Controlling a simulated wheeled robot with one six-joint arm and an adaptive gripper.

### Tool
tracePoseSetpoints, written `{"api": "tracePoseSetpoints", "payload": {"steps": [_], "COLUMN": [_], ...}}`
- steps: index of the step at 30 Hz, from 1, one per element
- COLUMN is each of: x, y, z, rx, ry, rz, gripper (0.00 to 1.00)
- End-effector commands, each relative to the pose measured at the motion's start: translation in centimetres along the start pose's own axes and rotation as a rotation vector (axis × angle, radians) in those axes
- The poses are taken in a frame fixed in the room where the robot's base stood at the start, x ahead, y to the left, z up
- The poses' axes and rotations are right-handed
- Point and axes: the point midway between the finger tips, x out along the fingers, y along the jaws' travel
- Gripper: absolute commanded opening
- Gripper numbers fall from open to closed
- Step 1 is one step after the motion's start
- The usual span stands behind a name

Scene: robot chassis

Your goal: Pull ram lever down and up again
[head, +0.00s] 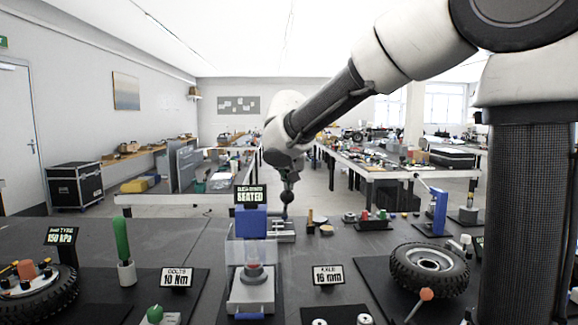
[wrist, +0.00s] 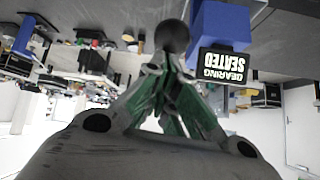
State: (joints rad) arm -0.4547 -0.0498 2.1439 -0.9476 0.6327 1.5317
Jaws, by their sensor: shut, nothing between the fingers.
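The press has a blue head (head: 250,222), a clear guard and a pale base (head: 251,295) with a small red and grey part in it. Its sign (head: 250,195) reads "SEATED"; in the wrist view the sign (wrist: 226,68) reads "BEARING SEATED". A dark ball knob (head: 287,197) shows just right of the blue head; the wrist view shows this ball (wrist: 172,36) beside the blue block. My gripper (head: 288,183) is shut and empty, pointing down just above the knob. In the wrist view its green-padded fingertips (wrist: 172,58) meet at the ball's edge; I cannot tell whether they touch it.
A "16 mm" sign (head: 328,275) and a tyre (head: 430,268) stand right of the press, with an orange-knobbed lever (head: 426,294). A "10 Nm" sign (head: 177,277) and a green-handled tool (head: 122,238) stand left. Small parts lie behind. Some dark bench top at the back left is clear.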

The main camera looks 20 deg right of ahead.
Motion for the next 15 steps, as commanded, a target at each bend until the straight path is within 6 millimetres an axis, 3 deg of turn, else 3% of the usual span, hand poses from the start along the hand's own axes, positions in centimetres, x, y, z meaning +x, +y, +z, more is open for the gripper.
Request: {"api": "tracePoseSetpoints", "payload": {"steps": [6,15], "x": [0.1,0.4], "y": [0.5,0.8], "z": [2.7,4.2], "rx": [-0.001,-0.001], "ry": [-0.001,-0.002], "rz": [0.001,0.002], "gripper": [0.00,0.00]}}
